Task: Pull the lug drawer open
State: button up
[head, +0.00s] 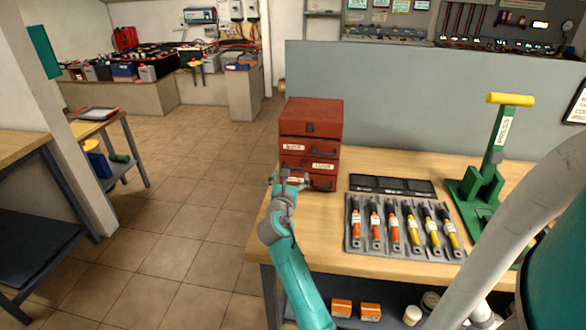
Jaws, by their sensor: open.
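A red drawer cabinet (312,118) stands at the left end of the wooden workbench. Its front has stacked drawers with small white labels and dark handles. The lettering is too small to read surely, so I cannot tell which is the lug drawer. The upper labelled drawer (308,150) and the middle one (300,161) look closed. My gripper (290,177) is open and empty in front of the lowest drawer (323,184), at its left side, and hides part of that front. I cannot tell whether it touches the cabinet.
Right of the cabinet lie a black tray (392,186) and a grey mat (354,248) with several orange and yellow-handled tools. A green lever press (483,178) stands farther right. A grey panel (400,100) backs the bench. Tiled floor on the left is open.

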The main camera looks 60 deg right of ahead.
aim_at(293, 168)
jog(key=shift+x, duration=2.3)
jog(key=c, duration=1.4)
jog(key=shift+a, duration=0.15)
